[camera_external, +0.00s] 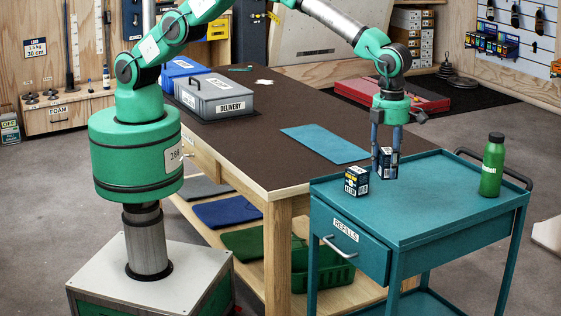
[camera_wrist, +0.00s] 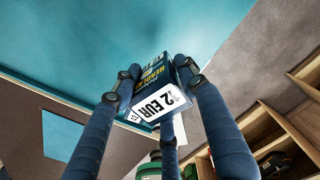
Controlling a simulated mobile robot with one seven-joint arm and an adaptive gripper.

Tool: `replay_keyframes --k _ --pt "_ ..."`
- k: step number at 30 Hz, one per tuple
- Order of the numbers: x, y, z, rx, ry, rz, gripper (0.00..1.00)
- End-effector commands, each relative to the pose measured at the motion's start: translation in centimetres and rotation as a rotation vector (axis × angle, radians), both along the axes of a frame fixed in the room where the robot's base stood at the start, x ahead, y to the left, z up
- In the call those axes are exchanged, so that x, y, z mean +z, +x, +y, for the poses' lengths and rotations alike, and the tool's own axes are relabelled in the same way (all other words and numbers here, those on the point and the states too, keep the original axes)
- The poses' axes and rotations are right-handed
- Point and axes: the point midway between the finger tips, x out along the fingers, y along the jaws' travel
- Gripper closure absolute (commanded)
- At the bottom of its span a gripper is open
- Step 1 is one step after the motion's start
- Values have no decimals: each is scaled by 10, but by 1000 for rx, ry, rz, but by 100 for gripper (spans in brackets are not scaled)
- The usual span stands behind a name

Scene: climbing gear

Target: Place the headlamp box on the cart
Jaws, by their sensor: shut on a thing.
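My gripper (camera_external: 385,172) is shut on a small dark-blue headlamp box (camera_external: 393,157), over the teal cart (camera_external: 430,205) towards its far-left edge. In the wrist view the fingers (camera_wrist: 160,88) grip the box (camera_wrist: 153,78) from its sides; yellow lettering and a white EUR price label show. The teal cart top (camera_wrist: 215,35) spreads behind it. I cannot tell how large the gap is between box and cart top. A second, similar dark box (camera_external: 356,181) stands upright on the cart's left corner, close to the held box.
A green bottle (camera_external: 492,165) stands at the cart's right end, near the handle. The brown-topped workbench (camera_external: 240,150) adjoins the cart at left, with a blue mat (camera_external: 325,144) and grey delivery case (camera_external: 215,95) on it. The cart's middle and front are clear.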

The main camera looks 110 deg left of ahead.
Motion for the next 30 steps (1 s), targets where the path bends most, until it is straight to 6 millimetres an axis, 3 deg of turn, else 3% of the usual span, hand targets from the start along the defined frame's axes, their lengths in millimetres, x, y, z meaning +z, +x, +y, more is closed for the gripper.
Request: replay_keyframes --k 6,12,24,30 --pt "-33 -1 0 0 1 3 100" --pt "-53 0 0 0 0 1 100" --pt "-57 0 0 0 0 1 100" --pt "-74 -1 0 0 1 2 100"
